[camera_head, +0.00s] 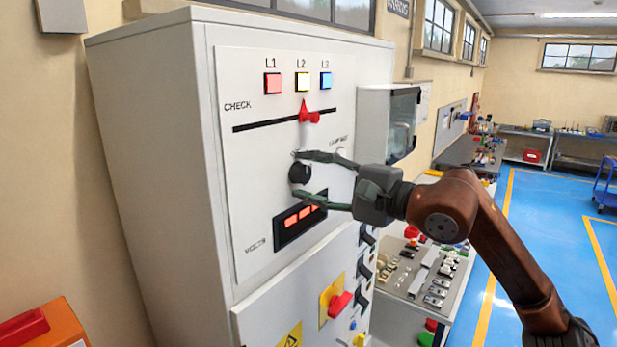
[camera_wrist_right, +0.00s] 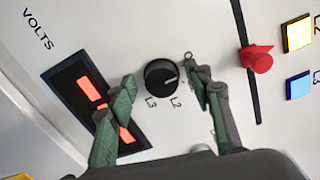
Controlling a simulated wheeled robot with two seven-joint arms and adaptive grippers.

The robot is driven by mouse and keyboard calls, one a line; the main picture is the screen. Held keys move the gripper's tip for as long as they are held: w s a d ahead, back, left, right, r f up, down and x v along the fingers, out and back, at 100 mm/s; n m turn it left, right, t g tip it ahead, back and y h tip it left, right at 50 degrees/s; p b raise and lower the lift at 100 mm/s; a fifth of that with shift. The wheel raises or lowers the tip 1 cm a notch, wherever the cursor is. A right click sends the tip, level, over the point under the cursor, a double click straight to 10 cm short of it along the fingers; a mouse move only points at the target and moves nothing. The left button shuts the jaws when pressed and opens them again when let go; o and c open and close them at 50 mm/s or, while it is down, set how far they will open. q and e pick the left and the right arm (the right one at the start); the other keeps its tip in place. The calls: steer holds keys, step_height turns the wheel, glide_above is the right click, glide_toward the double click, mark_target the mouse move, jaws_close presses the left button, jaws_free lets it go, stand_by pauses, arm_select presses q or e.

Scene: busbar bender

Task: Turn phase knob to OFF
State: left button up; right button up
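The phase knob (camera_head: 299,173) is a round black dial on the white cabinet front, above the orange VOLTS display (camera_head: 300,218). In the right wrist view the knob (camera_wrist_right: 160,76) has a white mark pointing right, between the L2 label and a partly hidden label starting with O. My right gripper (camera_head: 297,176) is open, with one green-grey finger on each side of the knob. In the right wrist view the gripper's fingertips (camera_wrist_right: 160,73) flank the knob with visible gaps; depth is hard to tell. My left gripper is not in view.
A red and yellow switch (camera_head: 333,300) is lower on the cabinet (camera_head: 150,130). A workbench with components (camera_head: 425,275) stands to the right.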

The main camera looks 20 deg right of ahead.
steer(key=shift+s+d, duration=0.15)
steer(key=shift+d, duration=0.05)
steer(key=v, duration=1.1)
steer(key=shift+s+d, duration=0.2)
steer(key=shift+s, duration=0.05)
